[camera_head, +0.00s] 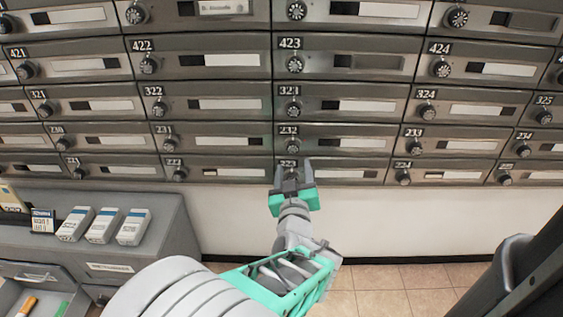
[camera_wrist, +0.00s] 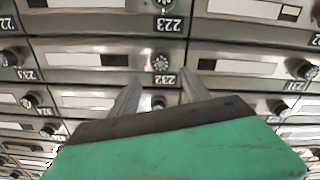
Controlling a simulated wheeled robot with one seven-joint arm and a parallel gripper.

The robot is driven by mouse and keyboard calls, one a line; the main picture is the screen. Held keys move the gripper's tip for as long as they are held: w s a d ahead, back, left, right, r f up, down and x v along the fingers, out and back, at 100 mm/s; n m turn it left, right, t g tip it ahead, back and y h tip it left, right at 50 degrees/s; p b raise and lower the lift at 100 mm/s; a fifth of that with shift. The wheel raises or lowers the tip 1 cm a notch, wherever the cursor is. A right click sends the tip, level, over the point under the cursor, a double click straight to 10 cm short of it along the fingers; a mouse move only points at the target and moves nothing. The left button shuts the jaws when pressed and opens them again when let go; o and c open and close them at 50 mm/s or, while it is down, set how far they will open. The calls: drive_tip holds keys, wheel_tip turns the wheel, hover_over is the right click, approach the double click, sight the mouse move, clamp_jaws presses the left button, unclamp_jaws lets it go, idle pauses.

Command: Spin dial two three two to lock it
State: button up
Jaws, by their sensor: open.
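The dial of box 232 (camera_head: 291,145) is a small round black knob below its number label in the lower middle of the mailbox wall. It also shows in the wrist view, which is upside down, as the 232 dial (camera_wrist: 161,63), roughly centred between my fingers and just past their tips. My gripper (camera_head: 294,166) is open and empty, its fingers pointing toward the wall just below the 232 dial in the head view. No contact with the dial is visible. My gripper's two grey fingers (camera_wrist: 160,83) stand apart in the wrist view.
Box 223's dial (camera_wrist: 163,4) is at the top edge of the wrist view; my gripper hides it in the head view. Box 323's dial (camera_head: 293,109) is directly above 232. A grey cabinet (camera_head: 170,215) with small boxes stands at left. Tiled floor (camera_head: 385,285) is open below.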

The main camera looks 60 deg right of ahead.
sight(293, 149)
drive_tip(key=x, duration=0.8)
drive_tip(key=shift+w+f, duration=0.1)
drive_tip(key=shift+f, duration=0.05)
drive_tip(key=shift+a, duration=0.1)
clamp_jaws()
